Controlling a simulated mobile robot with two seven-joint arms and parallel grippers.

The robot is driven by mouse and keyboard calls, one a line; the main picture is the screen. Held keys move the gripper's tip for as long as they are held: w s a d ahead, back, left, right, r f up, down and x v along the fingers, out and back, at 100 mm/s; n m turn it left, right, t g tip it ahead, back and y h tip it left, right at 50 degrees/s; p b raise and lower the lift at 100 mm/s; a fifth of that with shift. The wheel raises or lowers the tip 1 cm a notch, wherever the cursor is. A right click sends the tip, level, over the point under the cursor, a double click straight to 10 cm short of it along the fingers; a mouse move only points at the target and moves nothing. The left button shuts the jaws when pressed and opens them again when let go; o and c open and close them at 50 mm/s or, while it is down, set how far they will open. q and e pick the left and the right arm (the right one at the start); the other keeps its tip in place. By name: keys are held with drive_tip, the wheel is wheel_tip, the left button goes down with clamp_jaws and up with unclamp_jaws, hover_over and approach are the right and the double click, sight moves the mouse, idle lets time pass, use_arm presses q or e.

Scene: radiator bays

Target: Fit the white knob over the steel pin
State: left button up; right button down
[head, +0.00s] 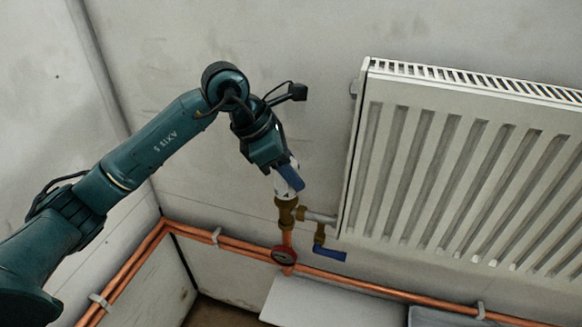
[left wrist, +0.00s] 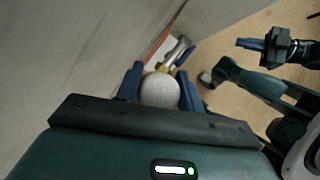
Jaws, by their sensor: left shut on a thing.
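My left gripper (head: 287,180) is shut on the white knob (head: 281,187), directly above the brass valve body (head: 287,214). In the left wrist view the knob (left wrist: 160,91) is a pale round shape between the two blue fingers. In the head view the knob's lower end meets or nearly meets the top of the brass body. The steel pin is hidden, so I cannot tell whether the knob is around it. My right gripper (left wrist: 252,44) shows small at the upper right of the left wrist view, well away from the valve; its jaw opening is unclear.
The radiator (head: 450,180) stands close to the right of the valve. A blue-handled brass valve (head: 320,238) hangs beside it. A red round fitting (head: 285,256) sits below on the copper pipes (head: 375,287). The wall behind and left of the gripper is bare.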

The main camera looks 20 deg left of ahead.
use_arm(q)
drive_tip(key=shift+f+b, duration=0.9)
drive_tip(key=shift+b, duration=0.1)
idle(0.7)
drive_tip(key=o, duration=1.7)
drive_tip(key=shift+r+p, duration=2.85)
drive_tip(key=shift+r, duration=1.5)
